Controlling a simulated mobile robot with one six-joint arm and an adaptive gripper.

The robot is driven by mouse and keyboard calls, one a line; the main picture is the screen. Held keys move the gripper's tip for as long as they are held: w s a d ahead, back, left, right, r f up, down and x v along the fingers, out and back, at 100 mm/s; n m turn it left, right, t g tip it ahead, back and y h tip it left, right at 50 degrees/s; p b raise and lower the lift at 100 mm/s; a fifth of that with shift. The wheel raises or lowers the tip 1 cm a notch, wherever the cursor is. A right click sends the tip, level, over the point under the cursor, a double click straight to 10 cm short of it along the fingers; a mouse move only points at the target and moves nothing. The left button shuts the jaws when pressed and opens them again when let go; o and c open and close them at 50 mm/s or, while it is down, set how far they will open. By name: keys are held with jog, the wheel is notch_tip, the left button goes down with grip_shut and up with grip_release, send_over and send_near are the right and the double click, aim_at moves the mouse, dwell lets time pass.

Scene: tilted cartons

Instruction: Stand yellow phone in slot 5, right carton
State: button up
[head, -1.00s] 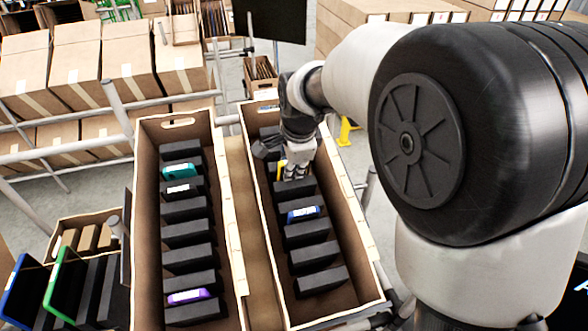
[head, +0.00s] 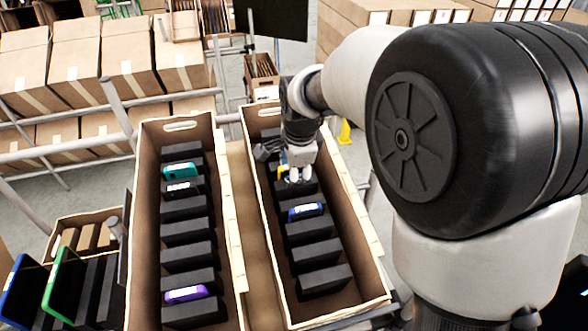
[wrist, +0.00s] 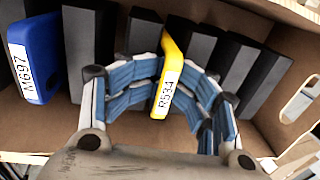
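The yellow phone (wrist: 172,72), labelled R534, shows between my fingers in the wrist view, upright with its label edge toward the camera. My gripper (wrist: 172,70) is closed around it, with blue-padded fingers against both sides. In the head view, my gripper (head: 294,176) is over the upper part of the right carton (head: 357,231), and a little of the yellow phone (head: 283,160) shows beside it. Dark dividers (wrist: 193,62) stand on both sides of the phone. Its lower end is hidden, so I cannot tell how deep it sits.
A blue phone (head: 306,211), labelled M697, stands in the right carton, nearer the camera. The left carton (head: 146,220) holds a teal phone (head: 180,170), a dark phone with a white label (head: 179,187) and a purple phone (head: 186,293). Carton walls rise around the dividers.

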jog(key=shift+s+f, duration=0.3)
jog(key=shift+f, duration=0.1)
jog(key=shift+r, duration=0.5)
jog(key=v, duration=1.1)
jog(key=shift+w+r, duration=0.15)
jog(key=shift+r, duration=0.25)
jog(key=p+v, duration=0.5)
jog(key=v, duration=0.2)
jog(key=shift+a+f, duration=0.1)
